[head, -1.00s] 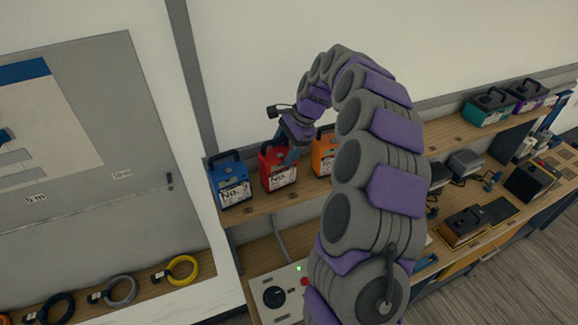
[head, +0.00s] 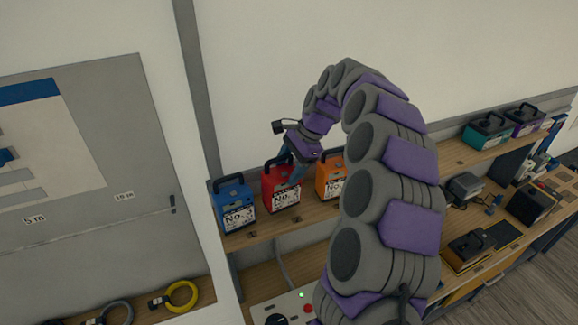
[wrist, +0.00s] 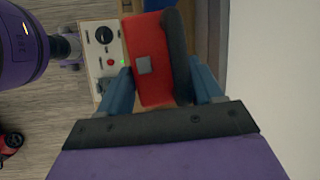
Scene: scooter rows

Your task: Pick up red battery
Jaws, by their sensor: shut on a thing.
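The red battery (head: 279,195) stands upright on the upper wooden shelf in the head view, between a blue and an orange one. It has a black handle and a white "No." label. My gripper (head: 293,168) reaches down on it from above and is shut on it. In the wrist view my gripper (wrist: 163,88) has a blue finger on each side of the red battery (wrist: 146,45), with its black handle beside the right finger. The fingers partly cover the battery's top in the head view. I see no clear gap between battery and shelf.
The blue battery (head: 234,207) is close on the left and the orange battery (head: 329,180) close on the right. A teal battery (head: 487,131) and a purple one (head: 526,119) stand farther right. A control box (head: 290,309) sits below the shelf. A wall is behind.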

